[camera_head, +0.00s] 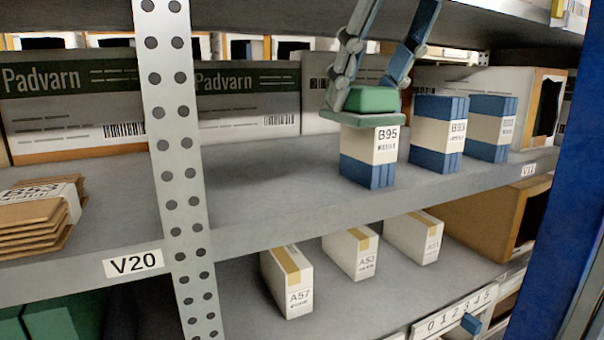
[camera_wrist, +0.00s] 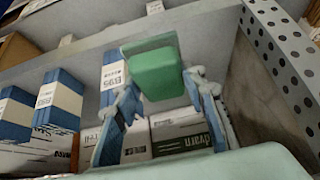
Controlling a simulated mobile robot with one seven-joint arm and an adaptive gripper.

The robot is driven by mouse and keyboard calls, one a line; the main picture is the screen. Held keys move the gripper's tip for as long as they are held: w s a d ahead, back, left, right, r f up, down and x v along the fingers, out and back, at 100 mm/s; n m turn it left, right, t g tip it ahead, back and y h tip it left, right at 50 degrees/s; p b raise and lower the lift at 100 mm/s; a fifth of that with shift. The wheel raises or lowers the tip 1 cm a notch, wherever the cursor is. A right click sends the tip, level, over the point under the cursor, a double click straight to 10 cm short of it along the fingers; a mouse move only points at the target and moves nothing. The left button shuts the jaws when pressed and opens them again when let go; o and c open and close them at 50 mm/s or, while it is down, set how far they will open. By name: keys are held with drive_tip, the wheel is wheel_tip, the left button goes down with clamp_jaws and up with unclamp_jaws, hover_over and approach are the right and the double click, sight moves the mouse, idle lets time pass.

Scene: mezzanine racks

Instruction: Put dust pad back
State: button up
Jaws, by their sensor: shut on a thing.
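The dust pad is a green block (camera_head: 372,99) with a paler flat layer beneath it in the head view. My gripper (camera_head: 370,88) is shut on it, with one finger on each side. In the head view the pad overlaps the top of the blue and white box B95 (camera_head: 368,170) on the middle shelf; I cannot tell whether they touch. In the wrist view the green pad (camera_wrist: 157,72) shows between my fingers (camera_wrist: 165,95), and box B95 (camera_wrist: 112,76) is just to the left. The pad's far side is hidden.
Two more blue and white boxes (camera_head: 438,133) (camera_head: 491,128) stand right of B95. Padvarn cartons (camera_head: 245,98) line the back. The perforated upright (camera_head: 172,130) stands to the left. The middle shelf (camera_head: 265,190) is clear between the upright and B95. The upper shelf (camera_head: 470,25) is overhead.

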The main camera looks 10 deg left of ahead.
drive_tip(key=shift+s+a+r, duration=0.25)
drive_tip(key=shift+a+r, duration=0.1)
drive_tip(key=shift+r, duration=0.1)
drive_tip(key=shift+a+f, duration=0.1)
drive_tip(key=shift+a, duration=0.25)
drive_tip(key=w+a+f, duration=0.1)
drive_tip(key=a+f, duration=0.1)
drive_tip(key=a, duration=0.1)
drive_tip(key=w+a+f, duration=0.1)
drive_tip(key=a+f, duration=0.2)
drive_tip(key=a, duration=0.1)
drive_tip(key=w+a+f, duration=0.2)
drive_tip(key=a+f, duration=0.1)
drive_tip(key=a, duration=0.1)
drive_tip(key=shift+w+a+f, duration=0.1)
drive_tip(key=shift+a, duration=0.05)
drive_tip(key=shift+w+a+f, duration=0.1)
drive_tip(key=shift+a+f, duration=0.05)
drive_tip(key=shift+f, duration=0.05)
drive_tip(key=f, duration=0.1)
drive_tip(key=a+f, duration=0.1)
drive_tip(key=shift+w+f, duration=0.15)
drive_tip(key=shift+f, duration=0.15)
drive_tip(key=shift+d+f, duration=0.1)
drive_tip(key=shift+f, duration=0.65)
